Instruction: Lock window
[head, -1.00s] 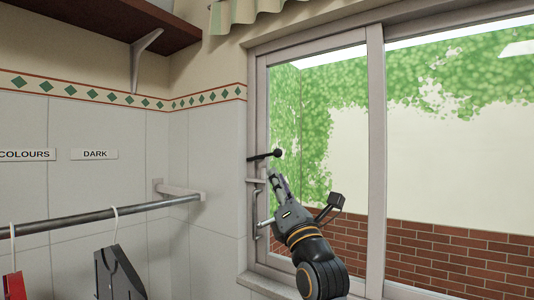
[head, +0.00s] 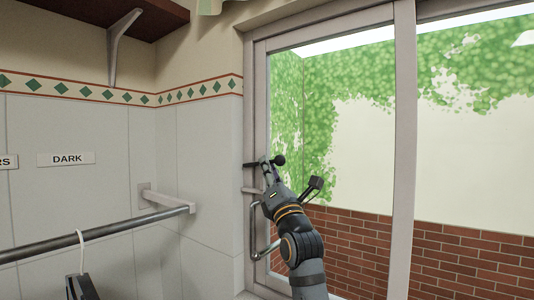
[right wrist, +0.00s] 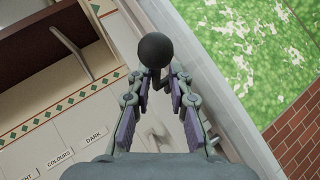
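The window (head: 403,150) has a light grey frame and sliding panes. On its left frame is a latch lever with a black ball knob (head: 279,160); the lever lies about level, pointing right. A long pull handle (head: 254,230) sits below it. My right gripper (head: 267,166) is at the lever, just below and left of the knob. In the right wrist view its two fingers stand apart, with the knob (right wrist: 155,49) just beyond the fingertips, in line with the gap. Whether a finger touches the lever cannot be told. My left gripper is out of view.
A metal rail (head: 100,235) runs along the left wall to a bracket (head: 165,200), with a white hook and a dark item (head: 80,288) hanging on it. A brown shelf (head: 90,25) is above. The space before the window pane is clear.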

